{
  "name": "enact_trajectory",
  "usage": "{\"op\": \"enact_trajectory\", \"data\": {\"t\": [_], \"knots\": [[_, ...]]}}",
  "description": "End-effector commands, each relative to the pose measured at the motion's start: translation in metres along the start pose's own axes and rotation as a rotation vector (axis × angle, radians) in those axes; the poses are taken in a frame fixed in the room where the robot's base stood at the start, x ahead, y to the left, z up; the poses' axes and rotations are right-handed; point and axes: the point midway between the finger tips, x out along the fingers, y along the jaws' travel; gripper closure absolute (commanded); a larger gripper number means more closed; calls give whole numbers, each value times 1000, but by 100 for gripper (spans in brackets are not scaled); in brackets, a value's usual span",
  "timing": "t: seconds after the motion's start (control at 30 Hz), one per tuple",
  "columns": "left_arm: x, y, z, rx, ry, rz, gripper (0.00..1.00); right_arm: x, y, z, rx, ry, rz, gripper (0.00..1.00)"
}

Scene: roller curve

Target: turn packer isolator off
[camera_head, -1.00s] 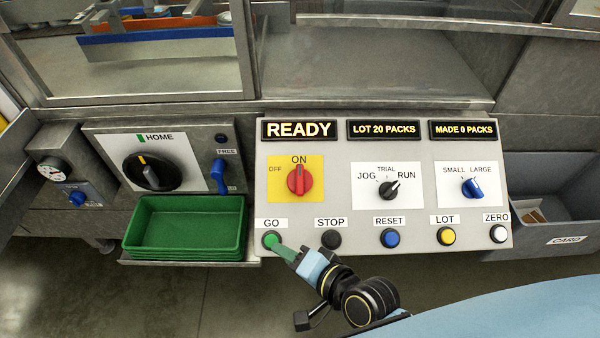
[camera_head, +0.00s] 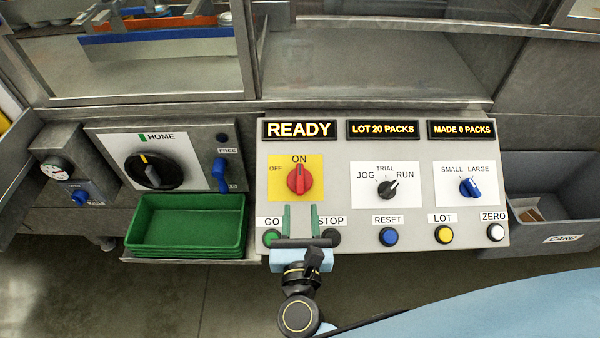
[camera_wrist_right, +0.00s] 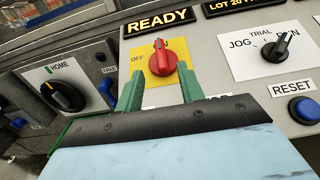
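The packer isolator is a red rotary knob (camera_head: 299,180) on a yellow plate (camera_head: 316,165) marked OFF and ON. Its pointer is up at ON, and the READY display (camera_head: 299,129) above it is lit. My right gripper (camera_head: 300,207) is open, its two green fingers apart and pointing up at the panel just below the knob. In the right wrist view the red knob (camera_wrist_right: 163,60) shows beyond and between the open fingertips (camera_wrist_right: 160,82), apart from them. My left gripper is out of view.
The JOG/TRIAL/RUN selector (camera_head: 388,189) and blue SMALL/LARGE selector (camera_head: 470,188) sit to the right. RESET (camera_head: 389,236), LOT (camera_head: 444,235) and ZERO (camera_head: 495,233) buttons line the lower edge. A green tray (camera_head: 187,246) and black HOME dial (camera_head: 150,171) are at left.

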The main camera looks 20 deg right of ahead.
Motion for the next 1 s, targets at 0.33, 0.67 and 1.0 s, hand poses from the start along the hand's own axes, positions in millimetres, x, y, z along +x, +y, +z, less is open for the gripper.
{"op": "enact_trajectory", "data": {"t": [0.33, 0.67, 1.0], "knots": [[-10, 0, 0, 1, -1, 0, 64, 74, 0, 2, -4, -4, 1, 62], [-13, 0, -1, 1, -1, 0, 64, 106, 0, 1, -4, -2, 2, 62], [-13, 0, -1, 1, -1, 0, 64, 107, 0, 0, -5, -1, 2, 70]]}}
